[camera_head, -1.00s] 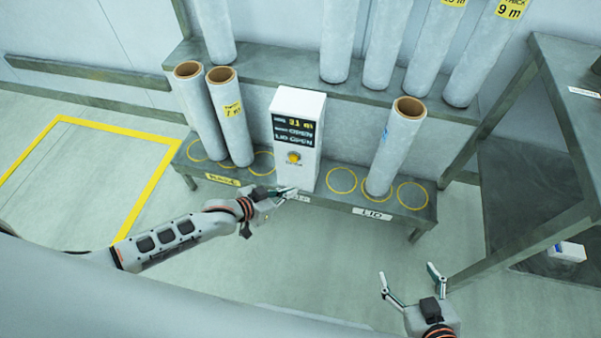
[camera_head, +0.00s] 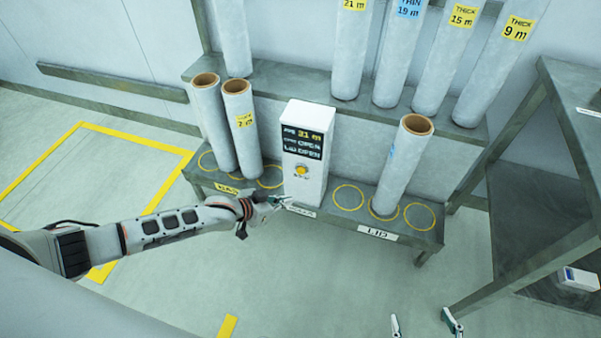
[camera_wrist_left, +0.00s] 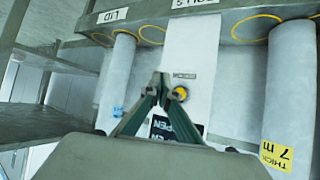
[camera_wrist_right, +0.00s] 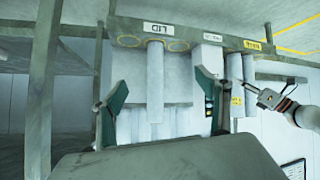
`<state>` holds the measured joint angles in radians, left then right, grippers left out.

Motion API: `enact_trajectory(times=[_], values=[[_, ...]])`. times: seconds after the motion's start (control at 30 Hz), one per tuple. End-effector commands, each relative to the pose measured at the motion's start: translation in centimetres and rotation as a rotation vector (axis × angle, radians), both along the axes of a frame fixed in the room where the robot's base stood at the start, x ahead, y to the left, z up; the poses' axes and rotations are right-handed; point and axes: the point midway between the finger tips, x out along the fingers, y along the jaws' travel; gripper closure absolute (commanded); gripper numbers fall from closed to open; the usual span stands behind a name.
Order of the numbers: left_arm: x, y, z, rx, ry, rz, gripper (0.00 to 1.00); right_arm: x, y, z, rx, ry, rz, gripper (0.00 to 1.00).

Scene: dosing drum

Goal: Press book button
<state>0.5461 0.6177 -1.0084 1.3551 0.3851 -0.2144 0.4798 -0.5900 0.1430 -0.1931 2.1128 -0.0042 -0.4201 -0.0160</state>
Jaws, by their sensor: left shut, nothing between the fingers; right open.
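The white box (camera_head: 304,150) stands upright on the low bench, with a dark screen (camera_head: 302,143) reading 31 m and OPEN lines. Its round yellow button (camera_head: 301,170) sits below the screen; it also shows in the left wrist view (camera_wrist_left: 180,93), just right of the fingertips. The small label by it is too blurred to read surely. My left gripper (camera_head: 281,200) is shut and empty, in front of the box and below the button; I cannot tell if it touches anything. My right gripper (camera_head: 424,322) is open and empty, low at the bottom edge, away from the box.
The bench (camera_head: 340,223) has yellow rings and a LID label (camera_head: 377,233). Two rolls (camera_head: 244,125) stand left of the box and one roll (camera_head: 402,165) right. More rolls (camera_head: 440,60) stand on the shelf behind. A dark table frame (camera_head: 560,130) is at right.

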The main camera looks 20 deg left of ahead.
Motion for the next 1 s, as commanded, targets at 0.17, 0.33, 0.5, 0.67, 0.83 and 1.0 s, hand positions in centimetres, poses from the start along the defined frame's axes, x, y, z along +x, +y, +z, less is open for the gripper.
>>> enact_trajectory(times=[0.17, 0.33, 0.5, 0.67, 0.83, 1.0], values=[[1.3, 0.0, -0.5, 0.002, 0.004, -0.001, 1.0, -0.8, 0.3, -1.2, 0.007, 0.021, 0.0, 0.25], [3.4, -0.1, -0.9, 0.002, 0.006, -0.001, 1.0, -1.2, 0.7, -1.7, 0.014, 0.026, 0.008, 0.25], [5.6, -0.2, -0.9, 0.001, 0.009, 0.0, 1.0, -1.1, 1.1, -1.8, 0.015, 0.023, 0.028, 0.25], [7.3, -0.3, -0.6, 0.001, 0.005, -0.001, 1.0, -0.2, 1.2, -1.2, 0.016, 0.004, 0.031, 0.25], [8.3, -0.3, -0.3, 0.0, 0.003, 0.0, 1.0, 0.3, 1.2, -0.7, 0.02, -0.009, 0.031, 0.25], [8.6, -0.3, -0.1, 0.001, 0.001, 0.0, 1.0, 0.4, 1.3, -0.3, 0.022, -0.016, 0.031, 0.25]])
